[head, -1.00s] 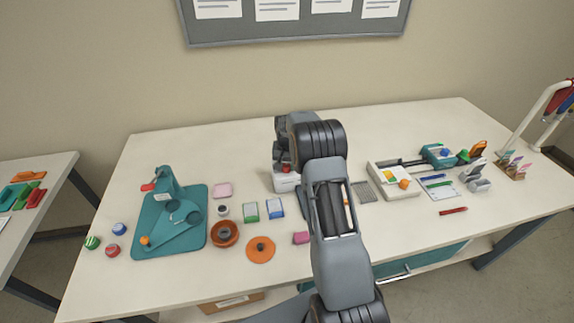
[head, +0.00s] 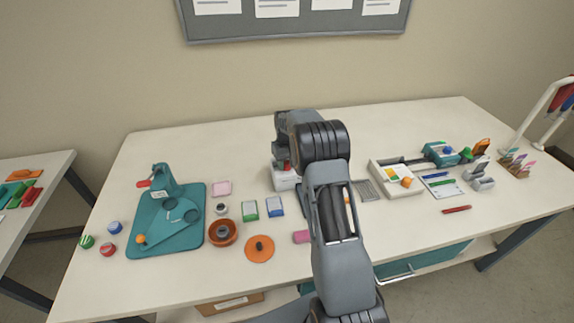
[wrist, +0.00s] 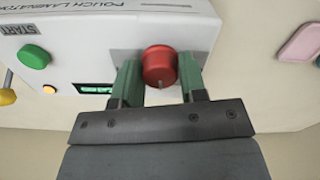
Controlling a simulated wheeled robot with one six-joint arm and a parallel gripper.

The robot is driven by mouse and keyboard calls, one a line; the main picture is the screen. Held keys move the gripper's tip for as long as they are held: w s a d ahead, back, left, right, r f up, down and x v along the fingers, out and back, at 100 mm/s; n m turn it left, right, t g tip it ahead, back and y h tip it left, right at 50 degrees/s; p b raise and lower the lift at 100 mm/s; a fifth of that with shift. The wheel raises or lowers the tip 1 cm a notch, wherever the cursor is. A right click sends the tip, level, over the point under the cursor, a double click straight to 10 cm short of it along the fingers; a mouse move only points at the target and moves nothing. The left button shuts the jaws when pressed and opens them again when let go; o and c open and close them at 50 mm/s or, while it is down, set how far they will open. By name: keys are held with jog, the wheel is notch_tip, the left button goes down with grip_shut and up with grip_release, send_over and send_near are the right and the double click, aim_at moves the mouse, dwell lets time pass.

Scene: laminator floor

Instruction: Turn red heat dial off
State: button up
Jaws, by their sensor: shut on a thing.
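The red heat dial (wrist: 160,66) is on the front of the white pouch laminator (wrist: 88,32) in the wrist view. A short pale mark shows on the dial's rim, pointing toward my gripper. My gripper (wrist: 158,82) has one green finger on each side of the dial and is shut on it. In the head view my arm hides most of the laminator (head: 286,183), and a bit of red shows at its top edge.
The laminator also has a green START button (wrist: 34,54), a small orange light (wrist: 49,90) and a green display (wrist: 97,88). In the head view, blue and green boxes (head: 250,209) stand left of my arm, and a white tray (head: 397,190) stands right.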

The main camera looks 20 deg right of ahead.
aim_at(286, 162)
jog(key=n+b, duration=0.1)
jog(key=n, duration=0.4)
jog(key=shift+n, duration=0.3)
jog(key=n+b, duration=0.1)
jog(key=n, duration=0.4)
jog(key=shift+n, duration=0.3)
jog(key=o, duration=0.9)
notch_tip(286, 162, up, 14)
jog(key=shift+f+b, duration=0.1)
jog(key=shift+b, duration=0.3)
dwell(0.5)
